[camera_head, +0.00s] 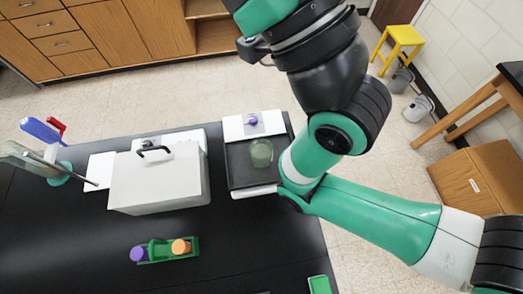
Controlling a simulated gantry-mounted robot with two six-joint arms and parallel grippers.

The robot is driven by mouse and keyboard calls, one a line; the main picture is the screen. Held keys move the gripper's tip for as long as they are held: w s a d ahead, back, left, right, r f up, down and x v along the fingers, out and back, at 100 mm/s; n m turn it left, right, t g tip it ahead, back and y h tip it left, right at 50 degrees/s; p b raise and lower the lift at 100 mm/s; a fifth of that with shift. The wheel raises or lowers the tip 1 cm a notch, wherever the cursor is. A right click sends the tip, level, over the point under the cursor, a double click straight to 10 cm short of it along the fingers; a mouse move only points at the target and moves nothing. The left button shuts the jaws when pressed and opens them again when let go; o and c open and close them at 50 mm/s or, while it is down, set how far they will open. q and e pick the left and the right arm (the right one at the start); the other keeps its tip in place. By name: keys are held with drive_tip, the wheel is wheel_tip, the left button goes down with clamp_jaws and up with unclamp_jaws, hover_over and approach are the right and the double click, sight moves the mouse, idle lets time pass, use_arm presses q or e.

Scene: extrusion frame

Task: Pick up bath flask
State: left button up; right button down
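A translucent greenish flask (261,152) stands on the dark top of a device (238,172) with white ends. It is right of the table's middle, near the far edge. A white box-shaped bath (160,185) with a black handle on its lid stands to the left of it. The lid hides most of the inside. A green arm of mine comes in from the right and bends up past the flask's right side. Its gripper is outside the picture. No left arm or gripper shows.
A small green rack (166,259) with purple and orange caps is at the front. A stand (54,179) with a rod and blue and red parts is at the left. A green object (319,285) lies at the bottom edge. The front middle of the black table (255,235) is clear.

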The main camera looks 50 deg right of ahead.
unclamp_jaws()
idle(0.5)
